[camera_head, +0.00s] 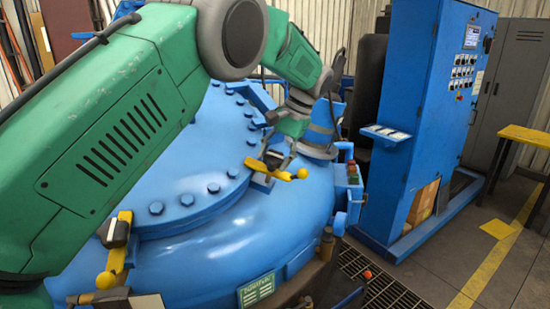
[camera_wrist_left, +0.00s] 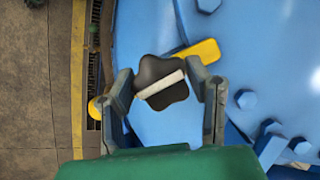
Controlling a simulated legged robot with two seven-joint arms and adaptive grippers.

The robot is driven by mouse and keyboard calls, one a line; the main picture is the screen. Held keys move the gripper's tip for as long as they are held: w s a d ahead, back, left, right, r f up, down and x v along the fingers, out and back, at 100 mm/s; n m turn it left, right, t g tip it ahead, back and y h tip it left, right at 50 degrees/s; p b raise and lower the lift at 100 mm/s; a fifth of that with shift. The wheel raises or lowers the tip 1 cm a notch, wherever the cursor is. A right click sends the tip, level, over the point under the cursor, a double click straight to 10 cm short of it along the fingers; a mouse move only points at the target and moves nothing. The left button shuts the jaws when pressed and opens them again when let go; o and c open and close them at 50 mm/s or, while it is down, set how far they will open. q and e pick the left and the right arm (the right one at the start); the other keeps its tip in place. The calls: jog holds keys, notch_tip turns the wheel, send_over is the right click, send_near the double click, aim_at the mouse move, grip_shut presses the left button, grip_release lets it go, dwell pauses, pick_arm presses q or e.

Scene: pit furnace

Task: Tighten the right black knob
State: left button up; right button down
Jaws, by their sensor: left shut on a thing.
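The right black knob (camera_head: 273,158) sits on a yellow clamp handle (camera_head: 288,173) at the rim of the big blue furnace lid. In the left wrist view, the black lobed knob (camera_wrist_left: 160,83) has a pale bar across its top, with the yellow handle (camera_wrist_left: 200,51) behind it. My left gripper (camera_head: 281,148) reaches down to this knob. In the left wrist view, the left gripper (camera_wrist_left: 167,84) has one finger on each side of the knob and is shut on it. Its finger contact is partly hidden in the head view. My right gripper is not in view.
Another black knob (camera_head: 117,232) with a yellow handle (camera_head: 112,268) stands at the lower left of the lid (camera_head: 190,165), near my left arm. A blue control cabinet (camera_head: 425,120) stands to the right.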

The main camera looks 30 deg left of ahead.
pick_arm(q)
jog(key=shift+w+m, duration=0.15)
jog(key=shift+m, duration=0.35)
jog(key=o, duration=1.2)
jog(key=shift+c, duration=0.2)
jog(key=shift+w+f, duration=0.15)
jog(key=shift+w, duration=0.05)
jog(key=shift+d+r, duration=0.1)
jog(key=shift+r, duration=0.45)
jog(key=v, duration=1)
jog(key=shift+w+d+r, duration=0.2)
jog(key=shift+w+d, duration=0.15)
jog(key=shift+w, duration=0.1)
